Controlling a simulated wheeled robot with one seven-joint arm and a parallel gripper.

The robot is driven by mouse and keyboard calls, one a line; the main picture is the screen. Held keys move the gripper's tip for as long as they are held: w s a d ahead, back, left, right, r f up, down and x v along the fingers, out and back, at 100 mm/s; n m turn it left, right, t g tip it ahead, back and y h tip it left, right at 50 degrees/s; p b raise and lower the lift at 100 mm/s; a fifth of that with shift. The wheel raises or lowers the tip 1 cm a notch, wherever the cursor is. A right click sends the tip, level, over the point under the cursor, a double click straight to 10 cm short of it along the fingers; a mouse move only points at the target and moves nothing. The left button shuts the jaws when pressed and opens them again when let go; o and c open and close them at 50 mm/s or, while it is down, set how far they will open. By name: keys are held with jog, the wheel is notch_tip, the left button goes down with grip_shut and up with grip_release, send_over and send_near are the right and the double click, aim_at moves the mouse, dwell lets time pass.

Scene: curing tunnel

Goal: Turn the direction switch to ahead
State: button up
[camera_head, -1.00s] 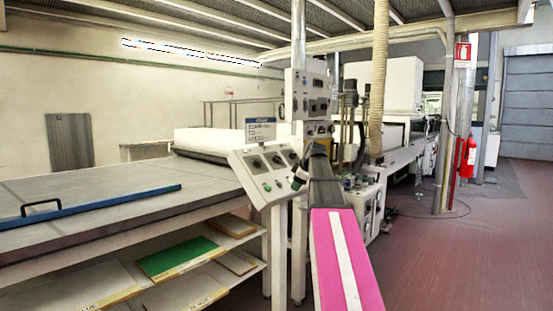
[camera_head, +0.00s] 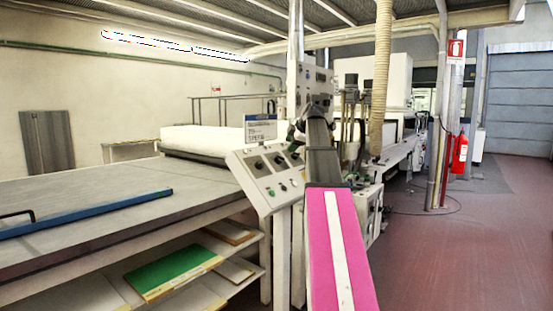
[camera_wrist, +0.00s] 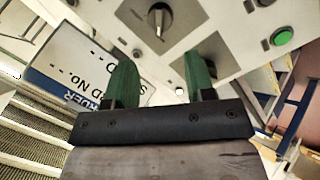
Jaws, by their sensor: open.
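A light grey control panel (camera_head: 282,192) with several dark knobs and small buttons tilts up at the end of the table. I cannot read which knob is the direction switch. In the wrist view, a dark rotary knob with a pale pointer (camera_wrist: 159,18) sits on the panel (camera_wrist: 205,22), ahead of my gripper (camera_wrist: 160,62). Its green fingers are apart with nothing between them, and the knob lies beyond the fingertips. In the head view my arm hides most of the gripper, near the panel's upper edge.
A white and blue sign (camera_head: 262,131) stands above the panel; it also shows beside the left finger (camera_wrist: 78,82). A green button (camera_wrist: 283,37) is at the right of the wrist view. A long grey table (camera_head: 90,215) stands left, and red floor (camera_head: 450,250) is open at right.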

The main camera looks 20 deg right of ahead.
aim_at(281, 157)
jog(key=x, duration=1)
jog(key=shift+a+f, duration=0.1)
jog(key=shift+f, duration=0.05)
jog(key=c, duration=0.7)
